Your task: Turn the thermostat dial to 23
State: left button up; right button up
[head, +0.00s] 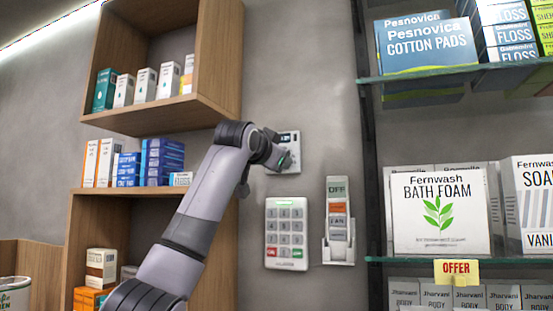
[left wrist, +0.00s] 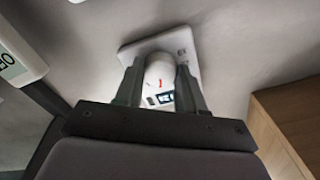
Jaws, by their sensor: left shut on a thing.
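The thermostat (head: 295,142) is a pale square plate on the grey wall, partly hidden by my left gripper in the head view. In the left wrist view its plate (left wrist: 184,40) is tilted, with a white round dial (left wrist: 158,72) standing out from it. My left gripper (head: 283,160) is at the thermostat, with its two fingers (left wrist: 160,92) on either side of the dial, shut on it. The reading is too small to tell. My right gripper is in neither view.
Below the thermostat are a white keypad (head: 287,232) and a remote in a wall holder (head: 338,222). A wooden shelf unit (head: 215,60) with boxes stands left. Glass shelves (head: 460,72) with cartons stand right.

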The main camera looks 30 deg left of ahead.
pick_arm(q)
jog(key=o, duration=1)
jog(key=shift+o, duration=0.2)
jog(key=b+v, duration=0.3)
jog(key=v, duration=0.4)
jog(key=shift+b, duration=0.3)
